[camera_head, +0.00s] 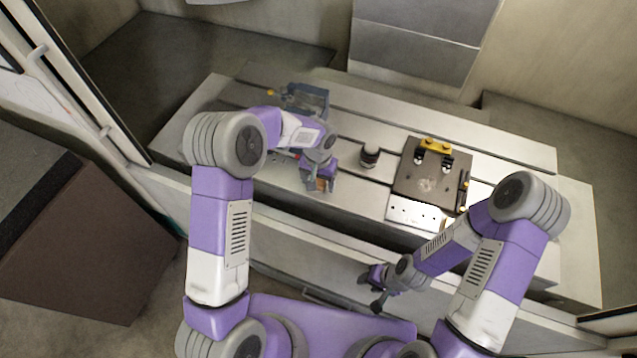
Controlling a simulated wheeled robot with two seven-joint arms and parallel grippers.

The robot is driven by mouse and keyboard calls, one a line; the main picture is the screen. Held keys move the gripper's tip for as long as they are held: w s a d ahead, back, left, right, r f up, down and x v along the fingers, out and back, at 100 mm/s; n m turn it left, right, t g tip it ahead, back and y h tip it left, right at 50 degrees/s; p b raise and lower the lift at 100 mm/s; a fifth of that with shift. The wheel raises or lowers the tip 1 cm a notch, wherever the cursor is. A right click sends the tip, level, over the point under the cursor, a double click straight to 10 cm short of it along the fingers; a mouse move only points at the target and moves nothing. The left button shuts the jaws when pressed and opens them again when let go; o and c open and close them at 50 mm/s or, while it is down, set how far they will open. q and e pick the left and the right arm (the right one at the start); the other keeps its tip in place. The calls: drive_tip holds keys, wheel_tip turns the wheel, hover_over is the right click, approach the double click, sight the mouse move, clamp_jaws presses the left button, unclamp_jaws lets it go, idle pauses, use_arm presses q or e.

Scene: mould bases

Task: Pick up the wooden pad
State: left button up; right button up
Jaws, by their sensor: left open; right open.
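A small orange-brown piece, which looks like the wooden pad (321,184), shows at the front of the slotted machine table, left of its middle. My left gripper (322,188) is open and points down with its fingers on either side of the piece. The gripper partly hides the piece, and I cannot tell whether the fingers touch it. My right gripper (370,292) is open and empty, low in front of the table's front edge.
A dark mould base (418,180) with a yellow clamp part (435,146) stands right of the middle of the slotted table (510,163). A small dark cylinder (370,156) stands left of it. A blue-grey vise-like fixture (308,99) is behind my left gripper.

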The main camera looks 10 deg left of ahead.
sight(319, 181)
use_arm(q)
drive_tip(key=shift+f, duration=0.3)
drive_tip(key=shift+c, duration=0.4)
drive_tip(key=c, duration=1)
drive_tip(key=shift+r, duration=0.1)
wheel_tip(319, 181, up, 10)
